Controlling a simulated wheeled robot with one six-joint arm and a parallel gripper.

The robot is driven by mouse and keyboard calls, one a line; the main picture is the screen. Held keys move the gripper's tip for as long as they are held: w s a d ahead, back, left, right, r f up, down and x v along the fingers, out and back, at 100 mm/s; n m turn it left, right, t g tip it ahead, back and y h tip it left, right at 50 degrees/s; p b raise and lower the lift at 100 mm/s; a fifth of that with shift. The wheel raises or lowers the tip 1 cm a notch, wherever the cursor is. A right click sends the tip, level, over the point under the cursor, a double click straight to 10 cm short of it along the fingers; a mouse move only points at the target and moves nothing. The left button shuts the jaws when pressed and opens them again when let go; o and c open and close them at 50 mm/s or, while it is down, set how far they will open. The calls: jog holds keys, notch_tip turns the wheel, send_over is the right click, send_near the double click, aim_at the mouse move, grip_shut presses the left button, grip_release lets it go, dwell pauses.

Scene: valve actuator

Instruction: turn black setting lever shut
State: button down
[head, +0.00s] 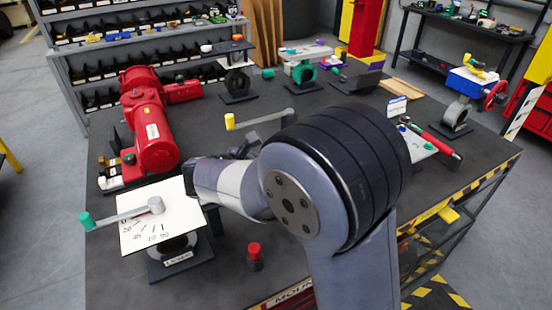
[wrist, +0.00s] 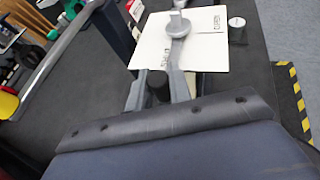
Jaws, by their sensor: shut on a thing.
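In the wrist view the black setting lever (wrist: 158,88) has its dark grip end between the two fingers of my gripper (wrist: 158,82), which is shut on it. A grey arm runs up from there to a round hub (wrist: 178,22) above a white plate (wrist: 208,50). The plate bears small lettering at its left and right sides, too small to read surely. In the head view my own arm covers most of this lever and plate, and the fingertips cannot be made out clearly.
A teal-tipped lever (head: 120,215) on a white dial plate stands front left. A yellow-tipped lever (head: 258,120) lies behind my arm. A red actuator (head: 148,130) stands at left, a small red-capped piece (head: 254,255) in front. A white-topped cylinder (wrist: 237,24) stands beside the plate.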

jog(key=shift+r, duration=0.1)
jog(key=c, duration=1.3)
grip_release()
jog(key=shift+a, duration=0.15)
jog(key=b+v, duration=0.1)
jog(key=v, duration=0.9)
jog(key=shift+s+a, duration=0.2)
jog(key=shift+s, duration=0.05)
